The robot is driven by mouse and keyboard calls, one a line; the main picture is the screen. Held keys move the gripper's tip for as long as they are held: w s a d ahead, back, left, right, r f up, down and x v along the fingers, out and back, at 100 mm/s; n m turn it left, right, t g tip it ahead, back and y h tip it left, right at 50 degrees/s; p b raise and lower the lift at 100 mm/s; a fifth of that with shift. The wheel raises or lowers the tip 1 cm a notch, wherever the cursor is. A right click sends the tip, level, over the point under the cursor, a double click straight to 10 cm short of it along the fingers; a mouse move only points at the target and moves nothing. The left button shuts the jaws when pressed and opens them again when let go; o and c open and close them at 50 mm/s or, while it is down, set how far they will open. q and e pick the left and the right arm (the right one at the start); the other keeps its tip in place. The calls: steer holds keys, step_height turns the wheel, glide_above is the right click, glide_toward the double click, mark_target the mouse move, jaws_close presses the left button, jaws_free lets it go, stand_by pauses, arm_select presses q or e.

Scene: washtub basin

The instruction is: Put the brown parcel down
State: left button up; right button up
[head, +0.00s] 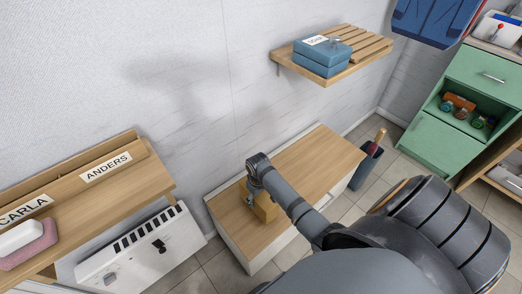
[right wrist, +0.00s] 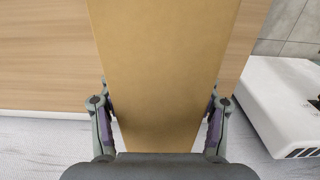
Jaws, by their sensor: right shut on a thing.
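The brown parcel (head: 265,208) is at the left part of the low wooden-topped bench (head: 315,165) in the head view. My right gripper (head: 256,184) is above it and shut on it. In the right wrist view the parcel (right wrist: 163,70) fills the middle, with one finger of the gripper (right wrist: 160,118) on each side. The wooden top (right wrist: 45,60) shows behind it. I cannot tell whether the parcel's underside touches the top. My left gripper is not in view.
The right part of the bench top is clear. A white radiator (head: 140,248) is at the left, below a shelf with name labels (head: 107,167). A wall shelf (head: 345,60) holds blue boxes (head: 322,55). A dark bin (head: 366,165) stands beyond the bench, near a green cabinet (head: 440,145).

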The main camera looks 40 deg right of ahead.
step_height(320, 180, down, 3)
steer(key=shift+d+b, duration=0.1)
steer(key=shift+b, duration=0.65)
steer(key=shift+w+f+b, duration=0.1)
steer(key=shift+f+b, duration=0.2)
steer(key=shift+b, duration=0.05)
steer(key=shift+r, duration=0.35)
steer(key=shift+f, duration=0.15)
steer(key=o, duration=1.5)
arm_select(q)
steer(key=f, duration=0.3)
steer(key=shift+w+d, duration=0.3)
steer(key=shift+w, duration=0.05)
arm_select(e)
step_height(320, 180, up, 12)
steer(key=p, duration=0.3)
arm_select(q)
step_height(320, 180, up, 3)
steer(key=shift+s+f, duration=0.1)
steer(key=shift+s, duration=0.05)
